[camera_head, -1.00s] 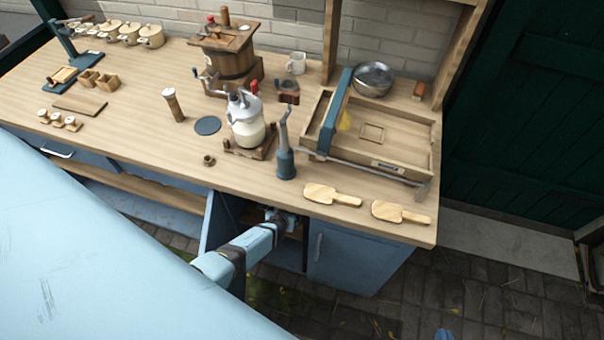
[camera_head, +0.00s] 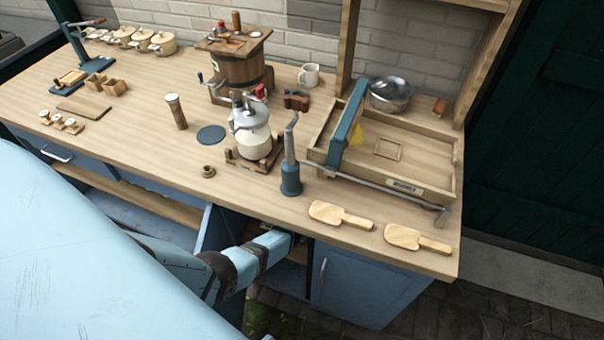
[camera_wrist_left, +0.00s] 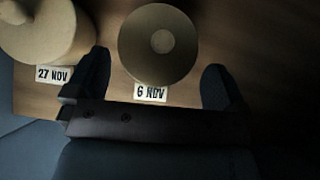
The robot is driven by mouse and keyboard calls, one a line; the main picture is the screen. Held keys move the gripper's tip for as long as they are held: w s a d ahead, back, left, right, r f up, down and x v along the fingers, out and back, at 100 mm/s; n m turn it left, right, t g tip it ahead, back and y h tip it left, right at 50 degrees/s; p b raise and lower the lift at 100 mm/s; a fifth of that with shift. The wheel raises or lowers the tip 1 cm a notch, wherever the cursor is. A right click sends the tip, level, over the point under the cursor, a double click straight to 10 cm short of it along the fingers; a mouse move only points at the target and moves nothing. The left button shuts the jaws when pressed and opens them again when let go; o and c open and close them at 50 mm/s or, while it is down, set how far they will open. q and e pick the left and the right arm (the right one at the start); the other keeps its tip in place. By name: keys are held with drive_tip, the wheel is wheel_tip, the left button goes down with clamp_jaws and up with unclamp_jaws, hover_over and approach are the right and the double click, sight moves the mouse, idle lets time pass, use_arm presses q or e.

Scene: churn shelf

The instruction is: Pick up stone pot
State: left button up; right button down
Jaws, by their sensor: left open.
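A round, tan lidded pot (camera_wrist_left: 158,45) with a knob and a "6 NOV" label (camera_wrist_left: 150,93) shows in the left wrist view. Another, paler pot (camera_wrist_left: 40,30) with a "27 NOV" label (camera_wrist_left: 54,75) stands to its left. My left gripper (camera_wrist_left: 158,68) is open, with one finger on each side of the near part of the "6 NOV" pot. I cannot tell whether the fingers touch it. In the head view my left arm reaches into the open cupboard below the counter, and the gripper and these pots are hidden there. My right gripper is not in view.
The wooden counter (camera_head: 120,160) above the cupboard holds a white-bodied can (camera_head: 252,135), a wooden churn (camera_head: 235,72), two paddles (camera_head: 405,237) and several lidded pots (camera_head: 163,43). A blue cupboard door (camera_head: 365,282) is right of my arm. The cupboard interior is dark.

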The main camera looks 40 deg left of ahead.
use_arm(q)
drive_tip(key=f+b, duration=0.1)
drive_tip(key=w+f+b, duration=0.1)
drive_tip(key=f+b, duration=0.1)
drive_tip(key=shift+w+a+f, duration=0.35)
drive_tip(key=shift+w+a+f+b, duration=0.1)
drive_tip(key=shift+w+f+b, duration=0.25)
drive_tip(key=shift+b, duration=0.3)
drive_tip(key=shift+w+r, duration=0.1)
drive_tip(key=shift+r, duration=0.1)
drive_tip(key=c, duration=0.8)
